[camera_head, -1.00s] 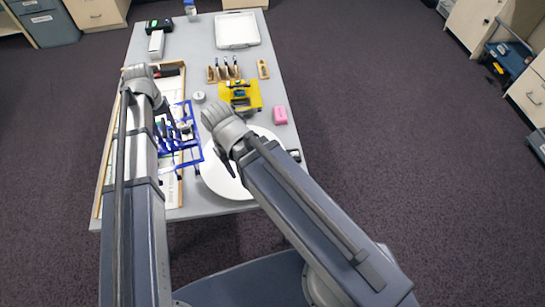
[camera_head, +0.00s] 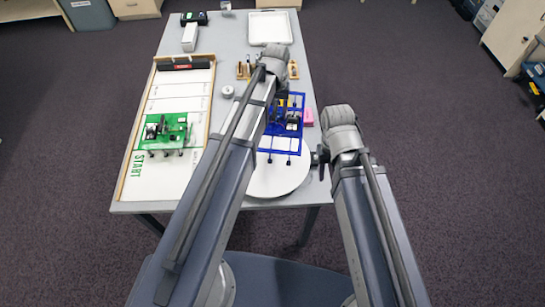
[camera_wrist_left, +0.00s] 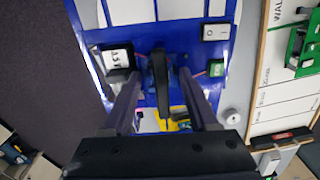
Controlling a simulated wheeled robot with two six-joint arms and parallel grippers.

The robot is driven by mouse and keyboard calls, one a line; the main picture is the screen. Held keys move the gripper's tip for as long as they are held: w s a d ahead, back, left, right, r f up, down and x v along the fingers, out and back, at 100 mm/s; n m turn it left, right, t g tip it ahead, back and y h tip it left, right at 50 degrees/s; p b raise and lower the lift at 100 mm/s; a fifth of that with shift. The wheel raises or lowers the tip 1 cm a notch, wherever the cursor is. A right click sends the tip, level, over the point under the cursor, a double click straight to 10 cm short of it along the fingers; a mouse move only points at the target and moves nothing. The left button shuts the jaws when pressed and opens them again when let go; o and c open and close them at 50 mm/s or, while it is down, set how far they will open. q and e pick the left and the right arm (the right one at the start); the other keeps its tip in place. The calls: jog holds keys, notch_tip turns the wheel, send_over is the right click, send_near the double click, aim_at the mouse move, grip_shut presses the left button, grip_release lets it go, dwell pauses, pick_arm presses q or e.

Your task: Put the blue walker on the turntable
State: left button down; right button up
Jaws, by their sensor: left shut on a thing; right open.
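The blue walker (camera_head: 296,128) is a flat blue frame with dark parts and thin legs. My left gripper (camera_head: 281,96) is shut on it, and in the left wrist view the fingers (camera_wrist_left: 160,88) close around a dark upright post on the blue plate (camera_wrist_left: 150,30). The turntable (camera_head: 276,182) is a white round disc at the table's near right. The walker overlaps its far part in the head view; I cannot tell whether the legs touch it. My right gripper (camera_head: 322,162) is open and empty by the turntable's right edge.
A green walker (camera_head: 165,132) stands on the white track board (camera_head: 172,178) at left. A pink block (camera_head: 308,116) lies right of the blue walker. A white tray (camera_head: 270,27) is at the far end. A yellow thing (camera_wrist_left: 183,123) shows partly under the walker.

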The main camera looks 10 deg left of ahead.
pick_arm(q)
jog(key=s, duration=0.1)
jog(key=s+a+n, duration=0.1)
jog(key=s, duration=0.1)
jog(key=s+a+n, duration=0.1)
jog(key=shift+s+f, duration=0.3)
jog(key=shift+f, duration=0.05)
notch_tip(320, 180, down, 10)
jog(key=b, duration=1)
jog(key=shift+a+b, duration=0.1)
jog(key=shift+b, duration=0.2)
jog(key=shift+f, duration=0.2)
jog(key=shift+c, duration=0.8)
grip_release()
jog(key=shift+r, duration=0.2)
notch_tip(320, 180, up, 12)
jog(key=p, duration=1.2)
jog(key=s+d+m+y, duration=0.1)
jog(key=s+d+m, duration=0.6)
jog(key=s+d, duration=0.3)
jog(key=s, duration=0.4)
jog(key=shift+s+d, duration=0.2)
jog(key=shift+s, duration=0.1)
